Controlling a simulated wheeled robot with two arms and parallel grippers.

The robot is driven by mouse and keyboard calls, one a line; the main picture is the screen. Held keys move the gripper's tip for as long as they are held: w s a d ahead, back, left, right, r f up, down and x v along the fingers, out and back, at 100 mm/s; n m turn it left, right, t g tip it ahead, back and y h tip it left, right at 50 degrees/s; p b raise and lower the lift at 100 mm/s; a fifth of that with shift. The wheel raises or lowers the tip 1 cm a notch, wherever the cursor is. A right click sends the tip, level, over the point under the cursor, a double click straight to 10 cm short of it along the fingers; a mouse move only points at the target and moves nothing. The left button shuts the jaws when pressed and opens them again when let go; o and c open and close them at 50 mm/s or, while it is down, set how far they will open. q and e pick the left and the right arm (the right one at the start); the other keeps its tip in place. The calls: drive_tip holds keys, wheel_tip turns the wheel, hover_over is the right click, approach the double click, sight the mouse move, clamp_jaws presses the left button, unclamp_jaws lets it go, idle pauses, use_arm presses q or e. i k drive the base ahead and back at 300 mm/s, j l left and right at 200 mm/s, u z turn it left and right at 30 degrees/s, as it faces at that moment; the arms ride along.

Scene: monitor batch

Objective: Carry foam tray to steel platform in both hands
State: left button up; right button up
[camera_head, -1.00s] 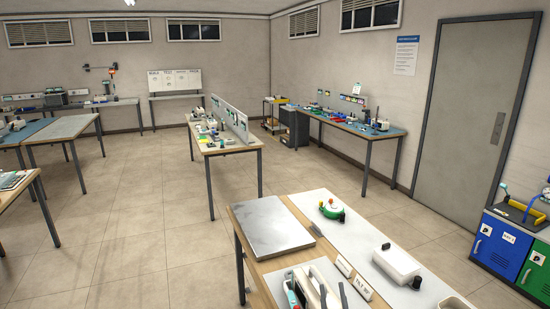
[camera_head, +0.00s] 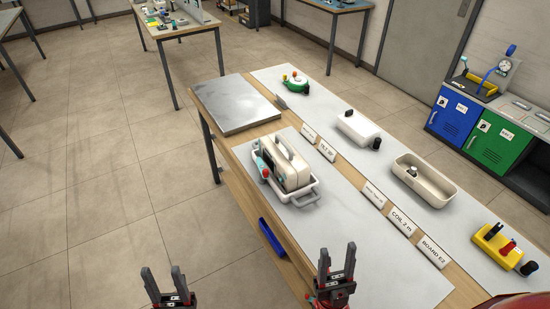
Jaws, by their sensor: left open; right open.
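The foam tray (camera_head: 304,199) is a light grey tray with handles, lying on a grey mat on the near table. It holds a cream device with a top handle (camera_head: 291,165) and a small teal and red item (camera_head: 262,166). The steel platform (camera_head: 237,102) is a flat grey slab at the table's far left corner, behind the tray, with nothing on it. My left gripper (camera_head: 166,284) is open and empty, over the floor left of the table. My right gripper (camera_head: 337,264) is open and empty, nearer than the tray and apart from it.
A green and white round item (camera_head: 295,83), a white box (camera_head: 358,127), a cream bin (camera_head: 425,180) and a yellow block (camera_head: 496,246) line the table's right side. Label cards (camera_head: 400,222) stand between. A blue item (camera_head: 271,237) is at the left edge. Floor at left is clear.

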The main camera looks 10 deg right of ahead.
sight(233, 97)
drive_tip(key=i+j, duration=0.7)
drive_tip(key=i+j+z, duration=0.1)
drive_tip(key=i+j, duration=0.15)
drive_tip(key=i+j+z, duration=0.1)
drive_tip(key=j, duration=0.25)
drive_tip(key=i+j+z, duration=0.1)
drive_tip(key=i+j, duration=0.2)
drive_tip(key=i+j+z, duration=0.1)
drive_tip(key=j, duration=0.3)
drive_tip(key=i+j+z, duration=0.1)
drive_tip(key=i+j, duration=0.2)
drive_tip(key=i+j+z, duration=0.1)
drive_tip(key=j, duration=0.35)
drive_tip(key=i+z, duration=0.1)
drive_tip(key=z, duration=1.65)
